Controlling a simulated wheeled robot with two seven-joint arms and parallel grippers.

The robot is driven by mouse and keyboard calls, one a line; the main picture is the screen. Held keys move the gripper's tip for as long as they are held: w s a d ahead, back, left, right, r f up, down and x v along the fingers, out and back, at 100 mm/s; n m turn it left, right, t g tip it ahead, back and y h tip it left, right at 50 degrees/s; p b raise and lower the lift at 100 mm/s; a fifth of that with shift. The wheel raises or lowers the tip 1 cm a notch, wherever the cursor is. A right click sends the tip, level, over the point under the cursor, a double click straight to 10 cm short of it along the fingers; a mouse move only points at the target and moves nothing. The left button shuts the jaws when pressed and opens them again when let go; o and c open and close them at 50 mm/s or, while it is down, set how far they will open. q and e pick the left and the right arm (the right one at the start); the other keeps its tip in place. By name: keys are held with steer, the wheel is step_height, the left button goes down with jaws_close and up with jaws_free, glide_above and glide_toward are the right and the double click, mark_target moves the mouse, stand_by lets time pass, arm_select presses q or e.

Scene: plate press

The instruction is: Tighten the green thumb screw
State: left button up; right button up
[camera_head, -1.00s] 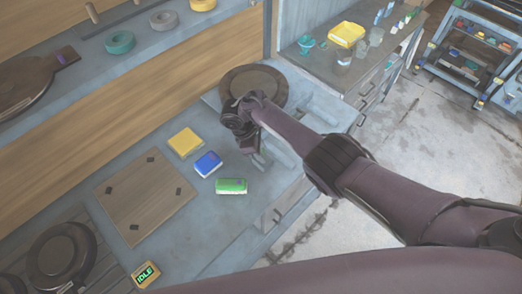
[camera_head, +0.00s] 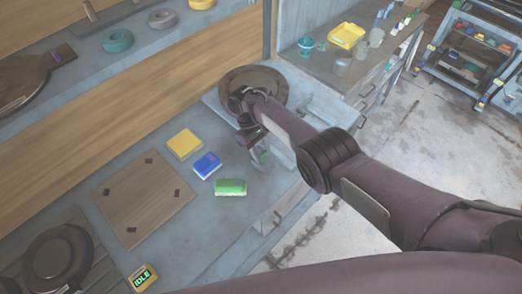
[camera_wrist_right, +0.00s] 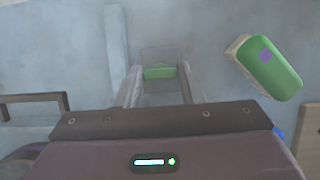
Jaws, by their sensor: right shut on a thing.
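The green thumb screw (camera_wrist_right: 159,72) shows in the right wrist view as a small green piece between my fingertips, in front of a pale, see-through block shape. My right gripper (camera_wrist_right: 160,78) is shut on it, one finger at each side. In the head view the right gripper (camera_head: 263,158) is low over the bench, just in front of the round brown plate (camera_head: 282,85). There the wrist and fingers hide most of the screw. My left gripper is not in view.
A green sponge-like block (camera_head: 230,187) lies close to the gripper and shows in the right wrist view (camera_wrist_right: 270,66). Blue (camera_head: 207,165) and yellow (camera_head: 185,143) blocks lie left of it. A wooden board (camera_head: 145,205) and a display reading IDLE (camera_head: 143,277) are farther left.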

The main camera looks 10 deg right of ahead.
stand_by(0.4)
steer(key=o, duration=1)
steer(key=p+v, duration=0.1)
steer(key=v, duration=0.7)
steer(key=shift+d, duration=0.1)
steer(key=shift+f, duration=0.1)
